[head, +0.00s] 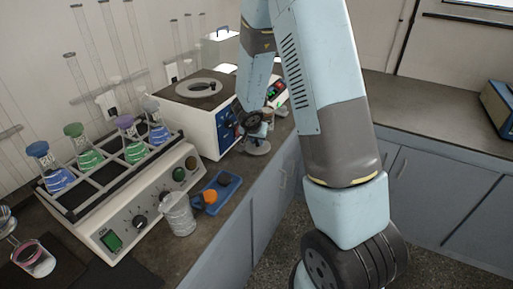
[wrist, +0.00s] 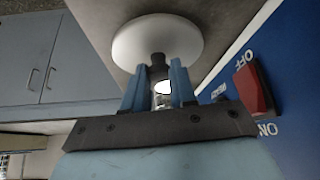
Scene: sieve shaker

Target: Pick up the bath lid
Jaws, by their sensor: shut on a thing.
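The bath lid is a white round disc (wrist: 152,40) with a dark knob (wrist: 158,60) at its centre in the wrist view. My gripper (wrist: 159,80) has its two blue fingers on either side of the knob's stem, shut on it. In the head view the pale lid (head: 257,148) shows low at the counter's front edge, beneath my wrist. Whether the lid touches the counter or hangs just above it, I cannot tell. The white and blue bath (head: 213,125) stands left of it, with a pale ring (head: 199,88) around the opening in its top.
The bath's blue panel with a red switch (wrist: 253,90) is close on the right in the wrist view. A shaker (head: 125,205) with several coloured flasks, a glass beaker (head: 178,214) and a blue tray (head: 217,190) occupy the counter at left. The right counter (head: 430,115) is mostly clear.

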